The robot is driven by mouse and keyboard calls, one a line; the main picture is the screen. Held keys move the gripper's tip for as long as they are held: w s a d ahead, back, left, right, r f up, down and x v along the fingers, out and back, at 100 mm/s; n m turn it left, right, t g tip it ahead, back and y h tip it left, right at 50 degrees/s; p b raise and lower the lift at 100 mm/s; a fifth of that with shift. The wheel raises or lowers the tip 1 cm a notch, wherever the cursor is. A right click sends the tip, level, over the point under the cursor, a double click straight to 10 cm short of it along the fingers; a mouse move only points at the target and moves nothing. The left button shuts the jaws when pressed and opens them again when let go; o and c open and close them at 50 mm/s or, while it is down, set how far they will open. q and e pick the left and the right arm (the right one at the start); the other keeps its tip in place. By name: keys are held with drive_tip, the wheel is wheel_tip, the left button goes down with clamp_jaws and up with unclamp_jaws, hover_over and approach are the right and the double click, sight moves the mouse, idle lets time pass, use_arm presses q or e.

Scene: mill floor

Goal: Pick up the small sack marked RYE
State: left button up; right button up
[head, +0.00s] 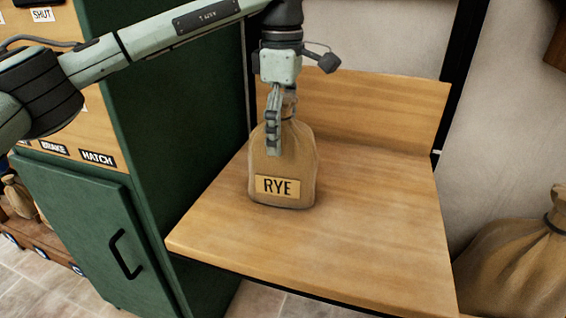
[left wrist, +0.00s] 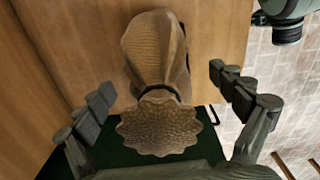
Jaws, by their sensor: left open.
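The small tan sack marked RYE (head: 291,168) stands upright on a wooden shelf (head: 370,220), its label facing the front. My left gripper (head: 274,140) points down over the sack's upper part, one finger in front of it. In the left wrist view, the sack (left wrist: 155,60), with its tied neck and ruffled top, lies between the two spread fingers of the left gripper (left wrist: 160,100). Gaps show on both sides, so the gripper is open around the neck without touching it. The right gripper is in neither view.
A green cabinet (head: 80,220) with a black handle stands left of the shelf, below a wooden panel labelled BRAKE and HATCH (head: 97,157). A large sack (head: 515,265) sits on the right. The shelf's front and right side are clear. Its wooden backboard (head: 370,110) rises behind.

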use_arm(q)
wheel_tip(320, 180, down, 2)
drive_tip(key=shift+f, duration=0.25)
drive_tip(key=c, duration=1.8)
drive_tip(key=shift+r, duration=0.15)
drive_tip(key=shift+c, duration=0.7)
drive_tip(key=shift+w+r, duration=0.1)
drive_tip(key=shift+r, duration=0.05)
